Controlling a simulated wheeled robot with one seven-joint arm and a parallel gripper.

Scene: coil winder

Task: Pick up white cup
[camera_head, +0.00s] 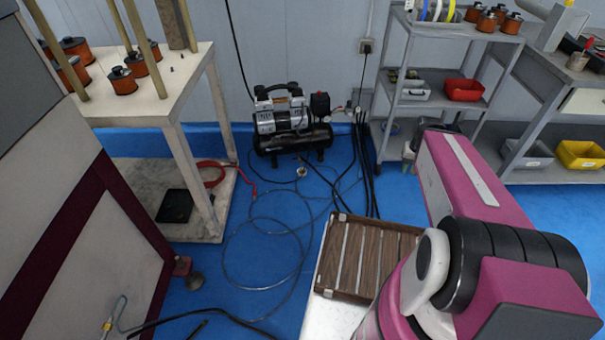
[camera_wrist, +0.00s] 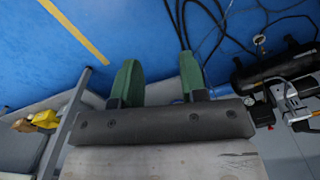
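I cannot make out a clearly white cup in either view. A small pale cup-like container (camera_head: 577,61) with a red-tipped item in it stands on the right workbench in the head view; its exact colour is hard to tell. My gripper (camera_wrist: 159,60) shows in the wrist view with its two green fingers apart and nothing between them. Blue floor and black hoses lie beyond the fingertips. In the head view my pink arm hides most of the gripper.
A grey shelf cart (camera_head: 456,31) holds a red bin (camera_head: 464,90) and orange-brown coils. A yellow bin (camera_head: 581,154) is on the lower right shelf. A black compressor (camera_head: 292,137) stands by the wall with hoses across the floor. A brown slatted crate (camera_head: 345,252) sits near my arm.

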